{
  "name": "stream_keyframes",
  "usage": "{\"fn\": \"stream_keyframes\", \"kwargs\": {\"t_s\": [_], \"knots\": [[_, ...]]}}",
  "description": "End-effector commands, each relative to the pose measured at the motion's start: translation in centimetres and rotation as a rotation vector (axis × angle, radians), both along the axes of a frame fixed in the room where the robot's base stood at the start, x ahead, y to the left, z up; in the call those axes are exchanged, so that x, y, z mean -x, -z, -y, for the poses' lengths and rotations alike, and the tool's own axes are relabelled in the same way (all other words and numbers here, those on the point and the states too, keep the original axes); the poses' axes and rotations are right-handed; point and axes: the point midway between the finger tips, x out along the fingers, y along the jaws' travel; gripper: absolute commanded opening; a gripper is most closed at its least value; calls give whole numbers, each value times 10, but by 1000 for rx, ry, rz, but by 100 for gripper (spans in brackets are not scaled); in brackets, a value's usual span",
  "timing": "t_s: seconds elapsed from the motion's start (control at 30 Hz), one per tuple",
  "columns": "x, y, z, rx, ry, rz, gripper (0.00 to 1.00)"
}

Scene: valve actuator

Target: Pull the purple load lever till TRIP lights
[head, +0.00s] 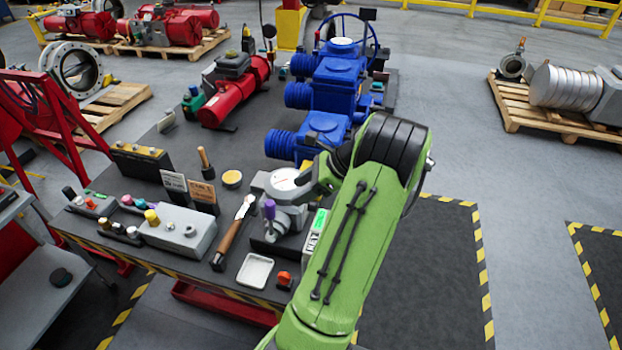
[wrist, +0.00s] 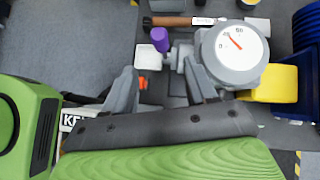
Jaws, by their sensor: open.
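The purple load lever (head: 270,208) stands at the front of a grey tester with a round dial (head: 285,180) on the bench. In the wrist view its purple knob (wrist: 159,38) is beyond my fingertips, left of the dial (wrist: 234,42), whose needle is orange. My gripper (wrist: 161,82) is open, its two grey fingers apart and empty. The knob appears roughly in line with the gap, not between the fingers. In the head view my green arm partly covers the tester and hides most of the gripper. I cannot make out a lit TRIP lamp.
A hammer (head: 232,238), a white tray (head: 255,270) and an orange-topped knob (head: 284,280) lie close to the tester. A green-and-white labelled block (head: 317,224) is beside my arm. A blue valve actuator (head: 335,85) stands behind. Grey control boxes (head: 178,232) are at left.

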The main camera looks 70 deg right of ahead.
Motion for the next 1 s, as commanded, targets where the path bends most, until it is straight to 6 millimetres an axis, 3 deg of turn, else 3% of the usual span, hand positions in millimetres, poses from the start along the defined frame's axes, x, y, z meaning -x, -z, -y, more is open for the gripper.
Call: {"fn": "stream_keyframes", "kwargs": {"t_s": [0.03,0.17,0.47,0.57,0.63,0.73,0.83,0.9,1.0], "knots": [[9,-12,3,4,3,0,57],[21,-26,7,1,1,0,57],[25,-28,7,-1,-1,0,57],[21,-29,5,9,-18,-4,44],[2,-33,-4,57,-89,-20,34],[-45,-45,-37,200,-302,-62,18],[-91,-58,-91,395,-584,-97,3],[-113,-67,-136,538,-794,-106,0],[-128,-76,-202,746,-1091,-98,0]]}}
